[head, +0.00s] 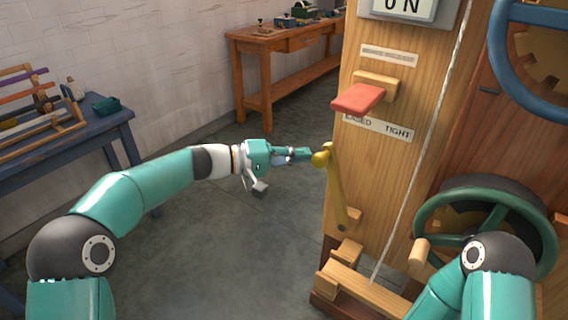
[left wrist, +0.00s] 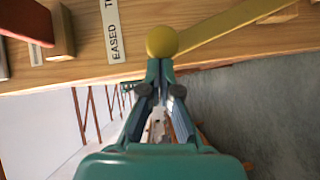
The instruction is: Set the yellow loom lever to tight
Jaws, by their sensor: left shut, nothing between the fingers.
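The yellow loom lever (head: 337,190) is on the front of the wooden loom post, with a round knob (head: 320,159) at its upper end. It leans left, with the knob below the "EASED" end of the label (head: 378,127); "TIGHT" is at the label's right end. My left gripper (head: 308,154) is shut and empty, its fingertips at the left side of the knob. In the left wrist view the fingertips (left wrist: 160,64) meet just at the knob (left wrist: 162,41); whether they touch it I cannot tell. My right gripper is not in view; only part of that arm shows.
A red-topped wooden handle (head: 358,98) juts from the post above the label. A green handwheel (head: 486,228) stands at the right, and a cord (head: 425,150) runs down the post. A blue table (head: 60,150) stands left; open floor lies between.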

